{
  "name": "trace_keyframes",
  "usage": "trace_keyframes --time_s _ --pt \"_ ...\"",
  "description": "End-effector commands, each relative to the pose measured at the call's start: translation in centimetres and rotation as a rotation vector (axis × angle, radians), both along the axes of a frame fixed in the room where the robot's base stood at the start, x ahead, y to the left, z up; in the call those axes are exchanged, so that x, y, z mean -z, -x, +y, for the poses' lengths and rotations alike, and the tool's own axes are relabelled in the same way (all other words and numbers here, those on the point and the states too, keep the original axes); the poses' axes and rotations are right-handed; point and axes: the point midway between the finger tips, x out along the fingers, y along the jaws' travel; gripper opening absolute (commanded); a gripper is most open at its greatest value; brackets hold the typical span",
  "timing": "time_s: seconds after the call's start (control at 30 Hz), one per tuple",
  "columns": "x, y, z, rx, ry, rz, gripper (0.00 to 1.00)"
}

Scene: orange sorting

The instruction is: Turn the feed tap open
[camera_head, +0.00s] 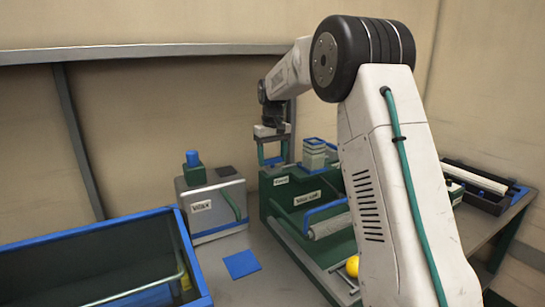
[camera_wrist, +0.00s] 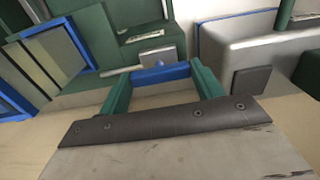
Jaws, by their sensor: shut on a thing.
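My gripper (camera_head: 273,161) is above the back left corner of the green machine (camera_head: 268,207), close to its upper small label. In the wrist view my gripper (camera_wrist: 161,78) has its two green fingers closed on the ends of a short blue bar, which looks like the feed tap's handle (camera_wrist: 160,73). A grey block and rod show just beyond the bar, beside the green machine body. The tap is too small in the head view to tell how far it is turned.
A grey box (camera_head: 217,205) with a blue-topped green post stands left of the machine. A blue-rimmed bin (camera_head: 95,233) is at front left. A blue square (camera_head: 241,263) lies on the table. A yellow ball (camera_head: 352,266) sits by the machine's front. A black tray (camera_head: 484,196) is at right.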

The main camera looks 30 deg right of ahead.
Motion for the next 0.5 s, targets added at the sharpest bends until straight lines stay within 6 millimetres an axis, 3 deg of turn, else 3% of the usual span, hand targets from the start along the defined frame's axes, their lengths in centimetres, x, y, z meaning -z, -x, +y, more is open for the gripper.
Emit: trace_keyframes --time_s 0.13,0.17,0.23,0.5 --pt "-0.18 -0.10 0.00 -0.001 0.001 -0.005 0.43" --pt "-0.18 -0.10 0.01 -0.001 0.001 -0.005 0.68" --pt "-0.17 -0.09 0.01 -0.001 0.001 -0.004 0.87" --pt "-0.12 -0.04 0.00 0.000 0.001 -0.002 0.87"
